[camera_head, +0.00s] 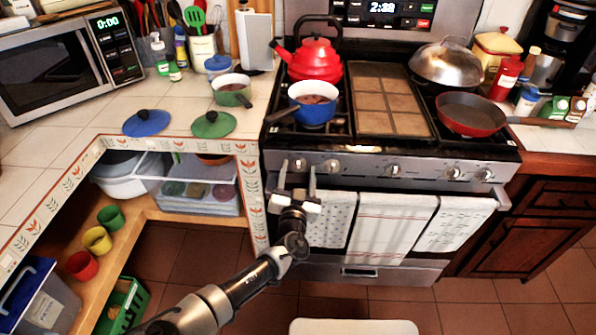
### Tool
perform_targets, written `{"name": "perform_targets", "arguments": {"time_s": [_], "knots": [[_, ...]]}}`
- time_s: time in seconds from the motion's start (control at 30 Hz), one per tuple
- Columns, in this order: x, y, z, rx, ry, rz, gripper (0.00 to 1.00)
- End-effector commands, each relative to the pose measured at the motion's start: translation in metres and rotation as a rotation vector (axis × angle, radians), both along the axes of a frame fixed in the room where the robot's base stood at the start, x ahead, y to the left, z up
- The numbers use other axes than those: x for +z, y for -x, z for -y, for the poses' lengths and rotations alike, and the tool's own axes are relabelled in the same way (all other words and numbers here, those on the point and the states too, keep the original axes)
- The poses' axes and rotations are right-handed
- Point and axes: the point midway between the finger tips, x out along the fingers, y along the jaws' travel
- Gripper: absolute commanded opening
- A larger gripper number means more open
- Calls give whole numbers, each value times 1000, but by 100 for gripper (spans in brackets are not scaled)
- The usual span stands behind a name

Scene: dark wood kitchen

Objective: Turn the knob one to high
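The stove (430,157) has a silver front panel with a row of several knobs. The leftmost knob (299,164) shows between the fingers of my gripper (298,169), in front of the panel. A second knob (332,166) is just to the right of the gripper, and a middle knob (393,169) is farther right. Two more sit near the panel's right end, including one knob (453,173). My gripper is open, with its two fingers pointing up on either side of the leftmost knob. I cannot tell whether they touch it. The knob's setting is too small to read.
A blue pot (312,108) and a red kettle (316,60) stand on the left burners. A red pan (470,115) and a domed silver lid (445,62) are on the right. Towels (391,226) hang from the oven handle. The tiled counter edge (248,160) is close on the left.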

Motion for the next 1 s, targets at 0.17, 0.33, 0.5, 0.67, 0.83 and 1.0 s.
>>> {"name": "perform_targets", "arguments": {"time_s": [0.17, 0.33, 0.5, 0.67, 0.83, 1.0], "knots": [[0, 0, 0, 0, 0, 0, 24], [0, 0, 0, 0, 2, 0, 13], [-1, 0, 0, -1, 28, -1, 13], [-2, -1, 0, -1, 97, -3, 13], [-2, -1, 0, -2, 221, -6, 13], [-2, -1, 0, -3, 368, -10, 13]]}}
